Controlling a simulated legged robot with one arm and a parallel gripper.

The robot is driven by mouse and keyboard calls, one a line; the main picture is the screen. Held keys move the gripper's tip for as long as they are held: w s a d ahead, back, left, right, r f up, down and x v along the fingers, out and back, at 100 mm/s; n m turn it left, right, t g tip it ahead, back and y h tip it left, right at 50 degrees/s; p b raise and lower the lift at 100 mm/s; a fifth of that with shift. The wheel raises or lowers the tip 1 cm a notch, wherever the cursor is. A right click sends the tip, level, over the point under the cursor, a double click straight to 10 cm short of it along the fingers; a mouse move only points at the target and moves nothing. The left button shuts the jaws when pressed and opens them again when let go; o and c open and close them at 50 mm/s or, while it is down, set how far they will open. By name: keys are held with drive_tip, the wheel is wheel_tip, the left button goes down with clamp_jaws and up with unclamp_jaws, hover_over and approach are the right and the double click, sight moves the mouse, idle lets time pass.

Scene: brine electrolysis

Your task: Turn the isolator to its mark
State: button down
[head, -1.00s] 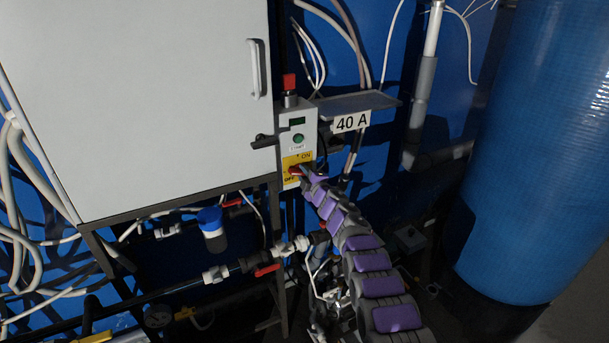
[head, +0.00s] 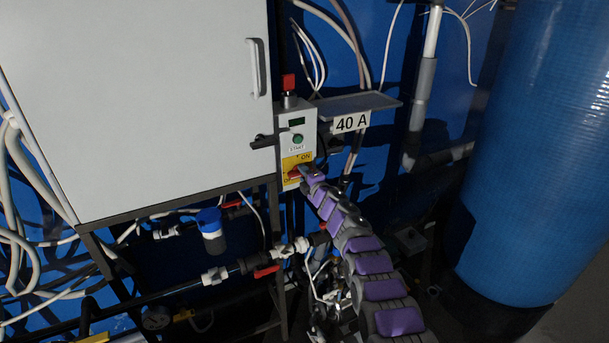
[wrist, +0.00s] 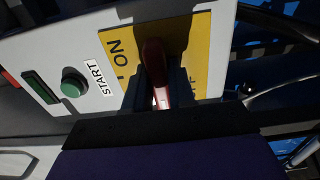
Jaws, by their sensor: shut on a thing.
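The isolator is a red handle (head: 294,173) on a yellow plate (head: 305,158) marked ON, low on a narrow grey control box. In the head view the handle slants, its lower left end over the other label. My gripper (head: 302,172) reaches it from the lower right. In the wrist view the red handle (wrist: 154,58) stands between the two dark fingers of my gripper (wrist: 158,88), which is shut on it. The ON word and a short black mark show left of the handle; the other label is mostly hidden behind a finger.
A green START button (head: 298,139) and a small dark display (head: 296,122) sit above the plate. A red knob (head: 289,82) tops the box. A shelf with a 40 A sign (head: 351,122) is at right. A large grey cabinet (head: 140,100) is at left.

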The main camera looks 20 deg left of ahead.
drive_tip(key=shift+s+a+f, duration=0.15)
drive_tip(key=shift+s+a, duration=0.05)
drive_tip(key=shift+a, duration=0.05)
drive_tip(key=c, duration=1)
unclamp_jaws()
drive_tip(key=shift+a, duration=0.15)
drive_tip(key=shift+c, duration=0.2)
drive_tip(key=shift+w, duration=0.1)
drive_tip(key=shift+w+d, duration=0.1)
drive_tip(key=shift+d, duration=0.35)
